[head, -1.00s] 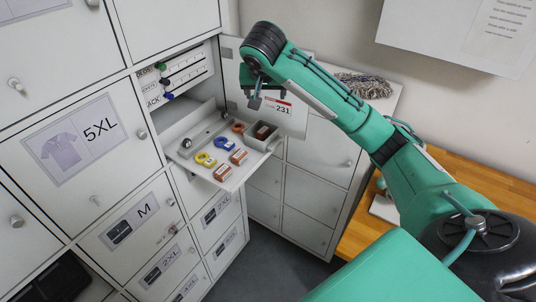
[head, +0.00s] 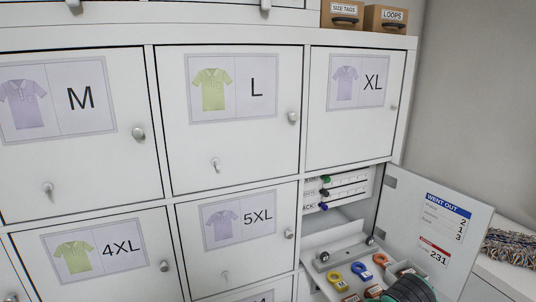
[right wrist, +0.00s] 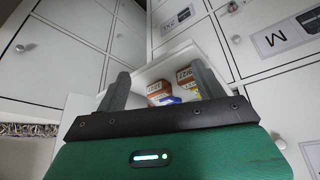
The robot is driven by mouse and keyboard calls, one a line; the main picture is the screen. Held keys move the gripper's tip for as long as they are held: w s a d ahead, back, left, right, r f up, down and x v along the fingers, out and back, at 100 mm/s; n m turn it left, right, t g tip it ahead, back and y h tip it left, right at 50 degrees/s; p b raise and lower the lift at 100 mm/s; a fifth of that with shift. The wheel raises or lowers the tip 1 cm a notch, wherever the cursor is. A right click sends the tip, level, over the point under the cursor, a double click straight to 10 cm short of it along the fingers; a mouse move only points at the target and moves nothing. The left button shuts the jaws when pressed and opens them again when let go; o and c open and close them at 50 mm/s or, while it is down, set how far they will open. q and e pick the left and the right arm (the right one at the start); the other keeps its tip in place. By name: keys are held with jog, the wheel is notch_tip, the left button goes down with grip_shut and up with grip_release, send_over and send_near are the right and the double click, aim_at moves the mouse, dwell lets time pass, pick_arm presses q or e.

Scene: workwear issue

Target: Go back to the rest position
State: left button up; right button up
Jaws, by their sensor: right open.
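My right gripper (right wrist: 165,88) shows in the right wrist view with its two dark fingers apart and nothing held between them. Beyond the fingers lies a pale pull-out tray (right wrist: 182,58) with orange-and-white boxes (right wrist: 160,90) and a blue item. In the head view only a dark and green part of my right arm shows at the bottom right, in front of the tray (head: 336,240); the fingers are out of that picture. My left gripper is in neither current view.
The locker doors (head: 230,120) with size labels are shut. One door (head: 425,225) stands open at the right. Coloured rings, one of them blue (head: 362,271), lie on the tray. Cardboard boxes (head: 385,20) stand on top. A grey mop head (head: 512,246) lies on a ledge at far right.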

jog(key=s+a+f+n+g, duration=0.1)
jog(key=s+f, duration=0.3)
jog(key=s, duration=0.5)
jog(key=s+a+f+n+y, duration=0.1)
jog(key=s+f, duration=0.4)
jog(key=s, duration=0.3)
jog(key=s+a+f+n+g, duration=0.15)
jog(key=s+f, duration=0.25)
jog(key=s, duration=0.5)
notch_tip(320, 180, down, 38)
jog(key=s+b, duration=0.1)
jog(key=b, duration=0.5)
jog(key=s+d+f+g+b, duration=0.1)
jog(key=s+f+b, duration=0.1)
jog(key=s+f, duration=0.7)
jog(key=s+d+f+b, duration=0.2)
jog(key=s+f, duration=0.7)
jog(key=f, duration=0.5)
jog(key=shift+s+d+g, duration=0.15)
jog(key=shift+s+g, duration=0.2)
jog(key=shift+s, duration=0.05)
